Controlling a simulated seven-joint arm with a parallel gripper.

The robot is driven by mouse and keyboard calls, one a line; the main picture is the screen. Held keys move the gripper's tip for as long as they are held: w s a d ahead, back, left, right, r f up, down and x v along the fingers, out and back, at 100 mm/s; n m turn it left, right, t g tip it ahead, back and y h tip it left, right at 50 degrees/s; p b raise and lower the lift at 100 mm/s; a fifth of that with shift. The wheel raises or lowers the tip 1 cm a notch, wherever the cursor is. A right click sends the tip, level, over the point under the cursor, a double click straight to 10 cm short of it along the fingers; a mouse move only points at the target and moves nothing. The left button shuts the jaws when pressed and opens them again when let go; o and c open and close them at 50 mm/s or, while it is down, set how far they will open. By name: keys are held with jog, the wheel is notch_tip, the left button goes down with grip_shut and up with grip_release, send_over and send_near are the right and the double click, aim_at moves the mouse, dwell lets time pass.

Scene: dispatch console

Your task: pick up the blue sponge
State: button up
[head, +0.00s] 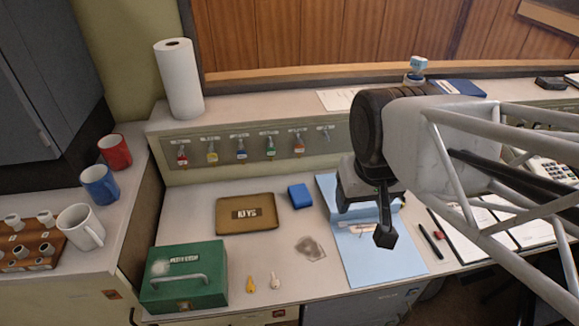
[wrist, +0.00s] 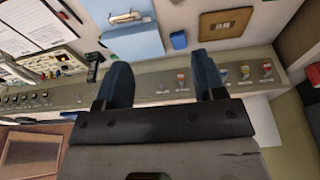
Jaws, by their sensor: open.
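The blue sponge (head: 300,196) is a small blue block lying on the pale desk in the head view. It sits between the brown keys tray (head: 222,222) and the light blue folder (head: 365,262). It also shows in the wrist view (wrist: 178,41), beyond my fingertips and apart from them. My gripper (head: 385,222) hangs above the light blue folder, to the right of the sponge, in the head view. In the wrist view my gripper (wrist: 160,75) has its two fingers spread wide with nothing between them.
A green petty cash box (head: 185,278) stands front left, near two small key tags (head: 262,283) and a grey patch (head: 310,248). A key rack (head: 240,146) lines the panel behind. Mugs (head: 98,185) stand far left. Bare desk surrounds the sponge's front side.

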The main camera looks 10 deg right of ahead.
dwell(0.4)
jog(key=o, duration=0.7)
jog(key=shift+c, duration=0.2)
